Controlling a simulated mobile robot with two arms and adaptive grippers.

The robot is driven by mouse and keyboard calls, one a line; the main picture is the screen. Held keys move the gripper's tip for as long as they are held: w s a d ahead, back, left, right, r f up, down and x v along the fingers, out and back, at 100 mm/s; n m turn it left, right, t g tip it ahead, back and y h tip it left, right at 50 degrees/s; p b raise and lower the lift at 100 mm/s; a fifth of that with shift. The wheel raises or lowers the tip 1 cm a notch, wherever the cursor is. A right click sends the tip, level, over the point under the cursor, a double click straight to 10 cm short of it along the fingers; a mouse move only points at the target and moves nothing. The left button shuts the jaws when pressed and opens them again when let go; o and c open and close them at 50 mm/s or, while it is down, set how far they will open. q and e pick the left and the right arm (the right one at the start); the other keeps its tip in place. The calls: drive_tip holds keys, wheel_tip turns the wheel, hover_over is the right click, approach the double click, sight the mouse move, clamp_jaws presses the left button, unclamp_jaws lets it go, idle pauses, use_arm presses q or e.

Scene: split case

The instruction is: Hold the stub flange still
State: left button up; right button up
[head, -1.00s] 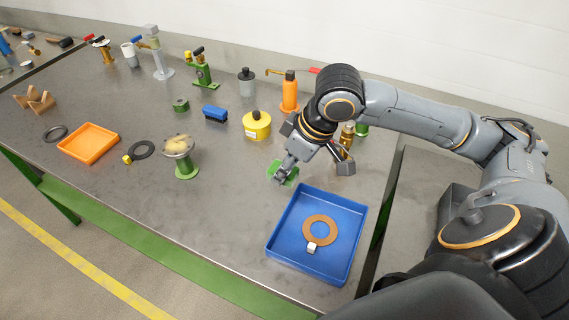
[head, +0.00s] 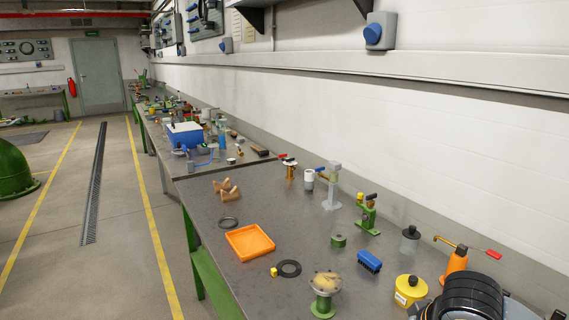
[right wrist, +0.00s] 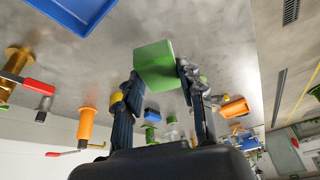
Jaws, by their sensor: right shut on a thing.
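The stub flange (head: 324,292) stands upright on the bench near the bottom of the head view. It is a green stub with a grey round flange on top, and a tan lump lies on that flange. In the right wrist view my right gripper (right wrist: 158,76) is shut on a green block (right wrist: 155,63), held between its two fingertips. In the head view only a dark, ringed part of my right arm shows at the bottom right, apart from the stub flange. My left gripper is in neither current view.
A blue tray (right wrist: 85,14) shows in the wrist view.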

drive_tip(key=a, duration=0.1)
drive_tip(key=m, duration=0.1)
drive_tip(key=w+a, duration=0.1)
drive_tip(key=shift+a+r+m+h, duration=0.3)
drive_tip(key=shift+r+m+h, duration=0.05)
drive_tip(key=shift+m+h, duration=0.05)
drive_tip(key=shift+d, duration=0.2)
